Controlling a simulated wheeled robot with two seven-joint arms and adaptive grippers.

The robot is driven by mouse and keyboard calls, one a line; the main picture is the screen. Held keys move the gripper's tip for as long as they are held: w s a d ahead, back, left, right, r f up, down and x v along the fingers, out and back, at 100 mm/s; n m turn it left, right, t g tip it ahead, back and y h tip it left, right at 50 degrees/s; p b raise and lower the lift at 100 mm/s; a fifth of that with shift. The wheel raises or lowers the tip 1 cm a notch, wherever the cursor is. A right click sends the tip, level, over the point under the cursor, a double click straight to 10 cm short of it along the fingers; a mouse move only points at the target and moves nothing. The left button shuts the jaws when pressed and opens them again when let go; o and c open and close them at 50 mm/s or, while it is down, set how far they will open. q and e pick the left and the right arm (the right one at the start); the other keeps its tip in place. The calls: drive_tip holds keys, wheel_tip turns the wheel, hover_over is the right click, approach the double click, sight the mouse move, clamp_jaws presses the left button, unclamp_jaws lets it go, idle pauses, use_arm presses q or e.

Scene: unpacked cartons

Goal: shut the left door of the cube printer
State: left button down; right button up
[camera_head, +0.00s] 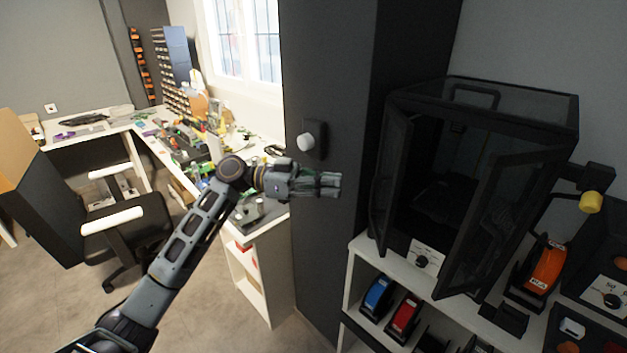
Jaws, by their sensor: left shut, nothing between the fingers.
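The cube printer (535,95) is a black box with a top handle on the white shelf at the right. Its left door (393,180) is a dark framed panel, swung open towards me at the box's left front edge. Its right door (472,222) also stands open, jutting forward. The dark inside shows between the doors. My left gripper (335,184) is shut and empty, pointing right. In the picture it lies left of the left door with a gap between them; the depth between them is hard to judge. My right gripper is not in view.
A dark pillar (335,60) with a white knob (306,141) stands behind my left gripper. Blue (377,294) and red (403,312) items sit on the shelf below the printer. A cluttered white workbench (130,125) and a chair (125,225) are at the left.

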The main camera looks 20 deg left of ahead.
use_arm(q)
drive_tip(key=d+p, duration=0.1)
drive_tip(key=d, duration=0.5)
drive_tip(key=shift+w, duration=0.2)
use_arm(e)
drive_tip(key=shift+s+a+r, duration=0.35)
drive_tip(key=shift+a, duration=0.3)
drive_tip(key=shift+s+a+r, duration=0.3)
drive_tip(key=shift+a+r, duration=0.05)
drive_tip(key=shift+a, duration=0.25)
